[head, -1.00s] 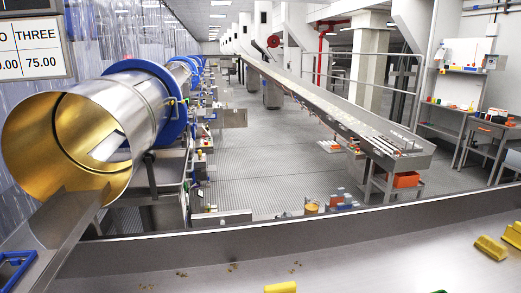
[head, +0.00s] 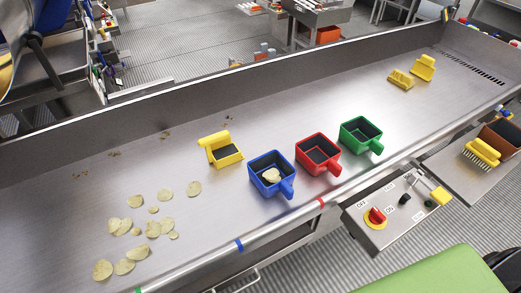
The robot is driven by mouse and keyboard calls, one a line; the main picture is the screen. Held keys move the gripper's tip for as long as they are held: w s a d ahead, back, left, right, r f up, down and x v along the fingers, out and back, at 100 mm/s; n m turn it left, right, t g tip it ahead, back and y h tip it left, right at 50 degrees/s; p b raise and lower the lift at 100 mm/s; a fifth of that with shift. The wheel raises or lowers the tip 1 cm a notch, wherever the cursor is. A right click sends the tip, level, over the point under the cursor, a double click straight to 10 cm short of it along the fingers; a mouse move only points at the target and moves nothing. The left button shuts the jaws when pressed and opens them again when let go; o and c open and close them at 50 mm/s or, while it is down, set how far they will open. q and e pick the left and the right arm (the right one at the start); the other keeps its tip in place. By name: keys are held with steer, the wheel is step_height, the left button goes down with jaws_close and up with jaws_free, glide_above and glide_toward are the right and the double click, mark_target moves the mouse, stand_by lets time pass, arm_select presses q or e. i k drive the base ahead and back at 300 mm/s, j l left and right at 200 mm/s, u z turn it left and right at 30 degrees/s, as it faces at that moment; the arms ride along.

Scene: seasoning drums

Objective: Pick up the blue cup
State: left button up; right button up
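The blue cup (head: 263,186) is a square scoop with a dark inside and a handle pointing toward the front right. It stands upright on the steel conveyor table (head: 120,187), near its front edge. A chip (head: 271,175) lies inside it. A red cup (head: 317,165) of the same shape stands just to its right, with a green cup (head: 359,146) beyond that. Neither of my grippers shows in the head view.
A yellow scoop (head: 221,150) stands behind and left of the blue cup. Several loose chips (head: 135,229) lie at the left. Yellow blocks (head: 402,79) sit at the far right. A control panel (head: 385,214) with a red knob juts out in front. A raised wall runs behind the table.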

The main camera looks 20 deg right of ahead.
mark_target(272, 174)
steer(key=l+u, duration=0.1)
steer(key=l, duration=0.35)
steer(key=k+l+u, duration=0.15)
steer(key=l, duration=0.3)
steer(key=l+u, duration=0.1)
steer(key=l, duration=0.35)
steer(key=k+l+u, duration=0.15)
steer(key=l, duration=0.25)
steer(key=k+l+u, duration=0.1)
steer(key=l, duration=0.3)
